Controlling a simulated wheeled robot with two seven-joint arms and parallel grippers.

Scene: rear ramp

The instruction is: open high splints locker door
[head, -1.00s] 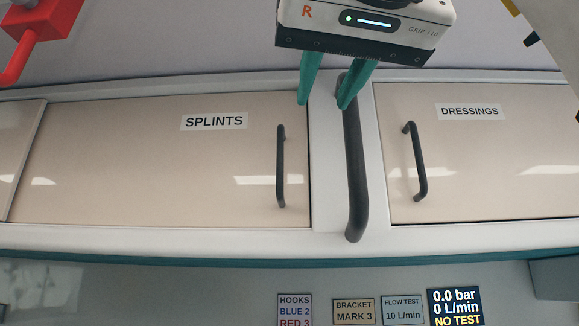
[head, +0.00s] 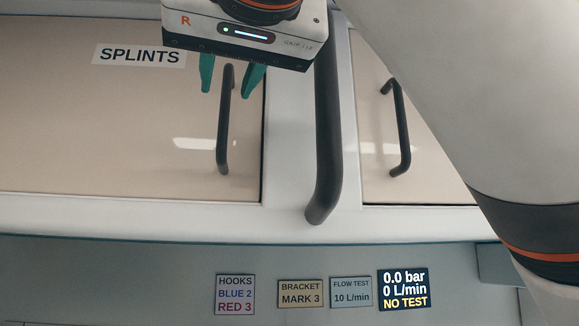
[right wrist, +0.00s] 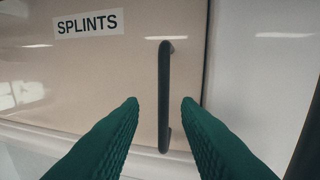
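The beige splints locker door (head: 100,150) with its SPLINTS label fills the left of the head view. Its dark vertical bar handle (head: 224,130) is near the door's right edge. My right gripper (head: 226,90) is open, with its teal fingers in front of the upper part of the handle. In the right wrist view the handle (right wrist: 164,95) stands between the two spread fingertips, with no visible contact. The door (right wrist: 100,80) appears shut. My left gripper is not in view.
A thick dark grab bar (head: 325,150) runs down the white post right of the splints door. The dressings door (head: 375,130), with a similar handle, is farther right, partly behind my arm. Signs and a display (head: 404,290) are on the wall below.

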